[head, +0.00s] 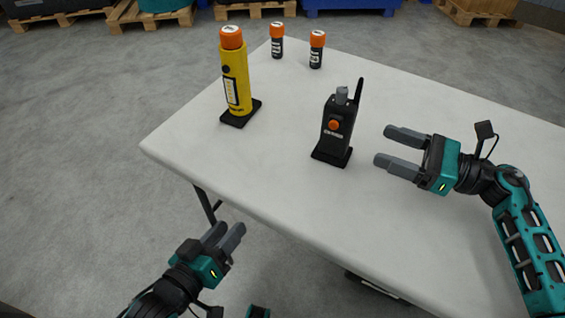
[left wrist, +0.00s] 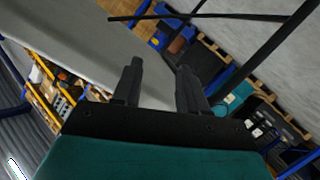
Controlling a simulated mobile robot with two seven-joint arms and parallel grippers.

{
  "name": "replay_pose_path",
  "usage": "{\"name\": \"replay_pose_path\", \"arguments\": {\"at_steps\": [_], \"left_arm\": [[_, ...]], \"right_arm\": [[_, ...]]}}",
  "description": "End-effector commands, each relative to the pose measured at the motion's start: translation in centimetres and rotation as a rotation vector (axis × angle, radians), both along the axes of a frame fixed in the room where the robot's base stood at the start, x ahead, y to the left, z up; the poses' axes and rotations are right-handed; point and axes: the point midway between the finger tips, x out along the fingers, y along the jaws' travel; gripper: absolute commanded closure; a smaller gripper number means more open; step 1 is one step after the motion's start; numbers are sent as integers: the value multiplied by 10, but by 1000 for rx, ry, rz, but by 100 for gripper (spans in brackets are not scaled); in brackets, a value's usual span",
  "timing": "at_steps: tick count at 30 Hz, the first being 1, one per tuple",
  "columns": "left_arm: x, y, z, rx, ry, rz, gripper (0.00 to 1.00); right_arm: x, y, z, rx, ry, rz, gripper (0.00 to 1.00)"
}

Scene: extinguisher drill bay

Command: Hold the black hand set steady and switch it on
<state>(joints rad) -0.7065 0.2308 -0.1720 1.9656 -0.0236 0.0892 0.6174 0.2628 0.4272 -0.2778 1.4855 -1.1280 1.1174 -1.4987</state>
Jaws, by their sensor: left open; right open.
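The black hand set (head: 336,128) stands upright on its dark base on the white table (head: 260,185). It has an orange button on its front, a grey knob on top and a black antenna. My right gripper (head: 382,148) is open and empty, to the right of the hand set and apart from it, with its fingers pointing at it. My left gripper (head: 229,235) is open and empty in front of the table's near edge, well away from the hand set. In the left wrist view its two fingers (left wrist: 160,84) are apart with nothing between them.
A yellow cylinder with an orange cap (head: 235,78) stands on a black base at the table's left. Two small black canisters with orange caps (head: 277,42) (head: 317,50) stand at the back edge. Pallets (head: 152,14) lie beyond the table. The table's front middle is clear.

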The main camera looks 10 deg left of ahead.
Motion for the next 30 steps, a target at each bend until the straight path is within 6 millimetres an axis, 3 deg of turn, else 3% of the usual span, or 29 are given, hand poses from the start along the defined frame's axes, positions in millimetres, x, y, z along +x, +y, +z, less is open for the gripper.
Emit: {"name": "replay_pose_path", "arguments": {"at_steps": [9,21,23,30], "left_arm": [[-36,14,45,-233,-284,-127,57],[-78,35,94,-484,-503,-268,57],[-76,32,103,-561,-504,-297,57],[-41,-2,115,-736,-350,-325,57]], "right_arm": [[0,0,0,0,0,0,30],[0,0,0,0,0,0,30],[0,0,0,0,0,0,30],[0,0,0,0,0,0,30]]}}
